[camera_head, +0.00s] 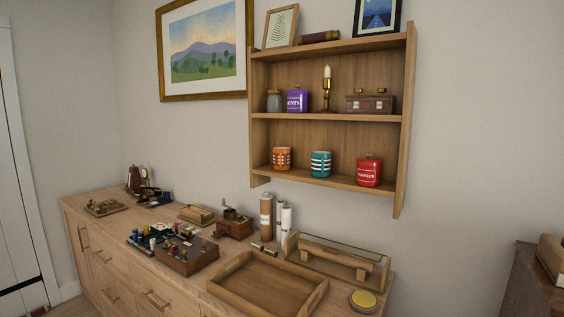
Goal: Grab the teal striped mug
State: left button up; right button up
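The teal striped mug (321,164) has white bands and stands upright on the lowest board of the wooden wall shelf (257,148). An orange striped mug (282,158) stands to its left and a red tin (369,171) to its right, both apart from it. The side of the teal mug facing me is uncovered. Neither of my grippers shows in the head view.
Below the shelf, a long wooden sideboard (77,204) carries an empty-looking tray (222,291), a glass-fronted case (338,262), tall cylinders (266,216) and several small items. The shelf's upper board (345,117) overhangs the mugs. A dark cabinet (522,285) stands at right.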

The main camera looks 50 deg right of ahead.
aim_at(321, 160)
jog(key=i, duration=1.4)
jog(key=z, duration=3.6)
